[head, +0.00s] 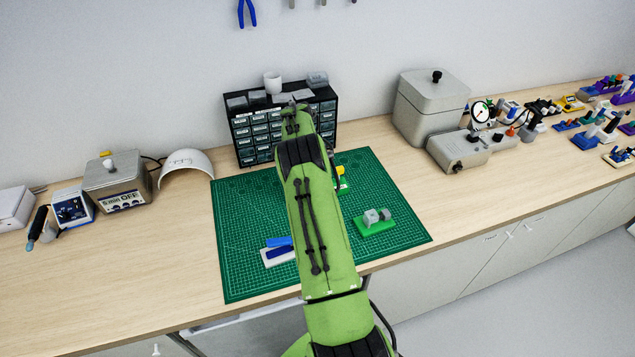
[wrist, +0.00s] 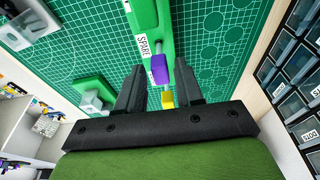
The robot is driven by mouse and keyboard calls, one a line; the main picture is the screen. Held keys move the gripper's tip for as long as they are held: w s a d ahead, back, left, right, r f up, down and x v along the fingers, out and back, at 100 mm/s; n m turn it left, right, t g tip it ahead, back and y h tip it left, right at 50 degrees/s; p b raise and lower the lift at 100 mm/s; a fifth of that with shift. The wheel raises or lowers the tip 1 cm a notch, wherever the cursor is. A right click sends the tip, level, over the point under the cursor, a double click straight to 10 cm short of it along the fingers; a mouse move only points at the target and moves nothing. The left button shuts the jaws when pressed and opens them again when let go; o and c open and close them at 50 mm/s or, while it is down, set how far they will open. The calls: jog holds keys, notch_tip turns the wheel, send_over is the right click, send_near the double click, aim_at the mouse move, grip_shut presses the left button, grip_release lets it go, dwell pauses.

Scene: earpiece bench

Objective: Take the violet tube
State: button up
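The violet tube (wrist: 159,69) shows in the wrist view, standing out from a green holder (wrist: 147,20) with a white SPARE label. A short grey rod and a yellow piece (wrist: 167,99) line up with it. My gripper (wrist: 157,66) is open. Its two dark fingers appear on either side of the violet tube, apart from it; I cannot tell how far the tube is below the fingertips. In the head view my arm hides the violet tube.
A green cutting mat (head: 240,215) covers the bench middle. A green block with grey parts (head: 374,220) stands right of my arm, and a blue and white block (head: 279,254) left of it. A drawer cabinet (head: 240,135) stands behind. A grey box (head: 430,105) stands at the back right.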

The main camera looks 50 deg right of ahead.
jog(key=shift+d+f, duration=0.1)
grip_shut()
dwell(0.4)
jog(key=shift+s+d+p+v, duration=0.15)
jog(key=shift+d+p+v, duration=0.1)
jog(key=shift+p+v, duration=0.9)
jog(key=shift+s+d+p+v, duration=0.2)
jog(key=shift+p+v, duration=0.5)
jog(key=shift+v, duration=0.85)
jog(key=shift+s+d+p+v, duration=0.1)
jog(key=shift+d+p+v, duration=0.2)
jog(key=shift+p+v, duration=0.85)
jog(key=shift+r+b, duration=0.3)
jog(key=shift+r, duration=0.05)
